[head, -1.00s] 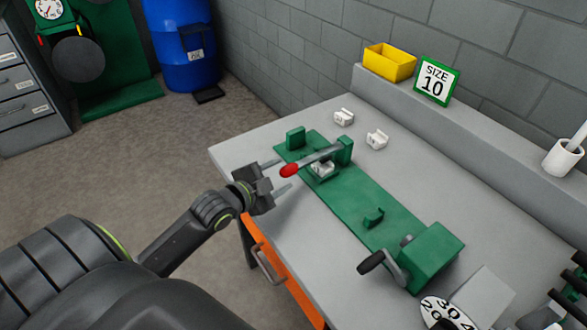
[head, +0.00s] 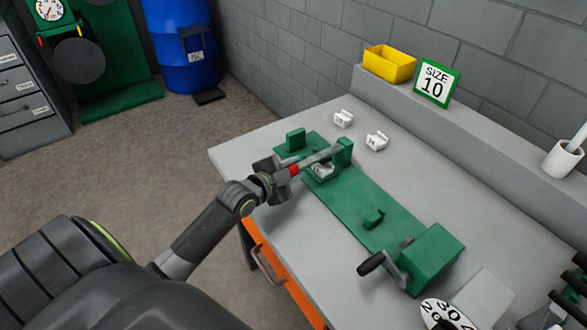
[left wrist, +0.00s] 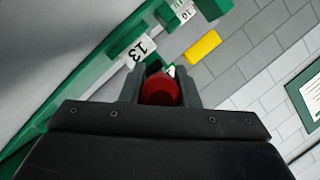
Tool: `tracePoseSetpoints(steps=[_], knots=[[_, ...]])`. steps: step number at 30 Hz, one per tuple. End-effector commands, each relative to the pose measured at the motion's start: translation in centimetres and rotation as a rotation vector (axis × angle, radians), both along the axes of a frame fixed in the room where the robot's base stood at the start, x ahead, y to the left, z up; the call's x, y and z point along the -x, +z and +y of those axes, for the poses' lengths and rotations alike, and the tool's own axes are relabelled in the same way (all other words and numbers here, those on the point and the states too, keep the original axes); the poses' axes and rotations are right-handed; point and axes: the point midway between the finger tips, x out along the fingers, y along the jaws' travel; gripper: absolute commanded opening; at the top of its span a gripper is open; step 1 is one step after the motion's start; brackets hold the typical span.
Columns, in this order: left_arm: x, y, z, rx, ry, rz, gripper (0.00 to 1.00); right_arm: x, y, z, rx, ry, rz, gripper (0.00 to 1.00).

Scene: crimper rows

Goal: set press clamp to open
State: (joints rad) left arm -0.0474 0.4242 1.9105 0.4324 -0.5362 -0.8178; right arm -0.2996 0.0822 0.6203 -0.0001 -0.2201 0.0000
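The press clamp is on the green base plate (head: 370,222) on the bench. Its grey lever (head: 322,156) runs from a green post (head: 344,150) out to the left, nearly level, over a small white block (head: 322,171). The lever ends in a red knob (head: 294,170). My left gripper (head: 293,171) is at the knob, and its fingers hide part of it. In the left wrist view the red knob (left wrist: 160,92) fills the gap between the two fingers, which look closed on it. My right gripper is not in view.
A crank handle (head: 371,262) and green block (head: 433,254) stand at the plate's near end. Two white blocks, one left (head: 343,118) and one right (head: 376,140), lie behind the plate. A yellow bin (head: 389,64) and a size 10 sign (head: 436,82) stand on the back ledge.

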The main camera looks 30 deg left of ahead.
Motion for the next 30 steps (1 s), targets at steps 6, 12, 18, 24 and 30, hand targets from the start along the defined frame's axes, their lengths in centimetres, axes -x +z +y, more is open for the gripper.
tracePoseSetpoints(steps=[6, 12, 18, 24, 30], knots=[[0.0, 0.0, 0.0, 0.001, 0.0, 0.002, 0.0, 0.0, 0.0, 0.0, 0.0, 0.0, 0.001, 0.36], [0.0, 0.1, 0.0, -0.001, 0.0, 0.006, 0.0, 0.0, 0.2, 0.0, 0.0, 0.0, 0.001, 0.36], [0.0, 1.1, 0.0, -0.013, 0.0, 0.037, 0.0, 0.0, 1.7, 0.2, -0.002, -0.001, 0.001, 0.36], [-0.2, 2.9, 0.0, -0.043, 0.0, 0.11, 0.0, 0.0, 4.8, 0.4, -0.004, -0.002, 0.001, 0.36], [-1.1, 5.0, -0.2, -0.086, -0.001, 0.215, 0.0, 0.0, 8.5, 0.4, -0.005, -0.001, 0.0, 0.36]])
